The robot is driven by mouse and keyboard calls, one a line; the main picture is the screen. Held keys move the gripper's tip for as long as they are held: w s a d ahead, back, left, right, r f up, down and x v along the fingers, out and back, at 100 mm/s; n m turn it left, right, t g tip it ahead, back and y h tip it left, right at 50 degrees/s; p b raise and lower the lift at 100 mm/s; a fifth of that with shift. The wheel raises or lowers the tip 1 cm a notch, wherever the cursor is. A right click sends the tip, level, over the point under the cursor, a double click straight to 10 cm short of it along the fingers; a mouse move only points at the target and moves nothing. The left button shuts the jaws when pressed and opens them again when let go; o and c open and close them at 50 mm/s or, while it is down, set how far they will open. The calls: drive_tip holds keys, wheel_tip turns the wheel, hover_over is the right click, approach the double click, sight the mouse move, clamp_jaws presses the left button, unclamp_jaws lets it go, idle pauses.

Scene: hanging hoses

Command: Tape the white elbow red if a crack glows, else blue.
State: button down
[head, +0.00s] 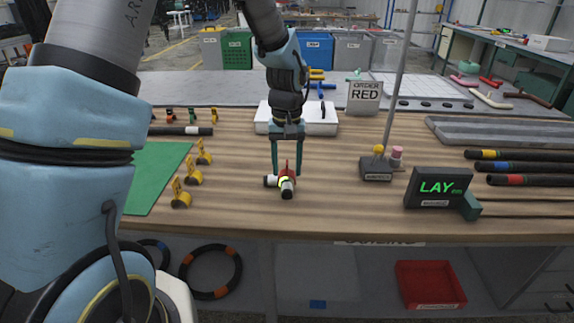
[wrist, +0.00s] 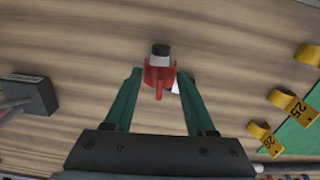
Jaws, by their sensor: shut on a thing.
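The white elbow (head: 272,181) lies on the wooden bench below my gripper, with dark ends. A red piece of tape (head: 290,174) sits on the elbow, with a part standing up. In the wrist view the red tape (wrist: 158,76) wraps over the white elbow (wrist: 160,61), near a black end. My gripper (head: 287,172) points down at the elbow, its green fingers on either side of the red tape. It is shut on the red tape; the exact contact is hard to see.
A sign (head: 364,97) reads "ORDER RED". A small stand (head: 376,170) with yellow and pink knobs is right of the elbow. Yellow numbered clips (head: 180,195) and a green mat (head: 150,180) are left. Dark hoses (head: 515,168) lie far right.

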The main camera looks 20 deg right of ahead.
drive_tip(key=shift+f, duration=0.1)
idle(0.3)
drive_tip(key=shift+f+b, duration=0.5)
drive_tip(key=shift+f, duration=0.25)
drive_tip(key=shift+f+b, duration=0.65)
drive_tip(key=shift+f, duration=0.45)
idle(0.5)
drive_tip(key=shift+c, duration=0.8)
unclamp_jaws()
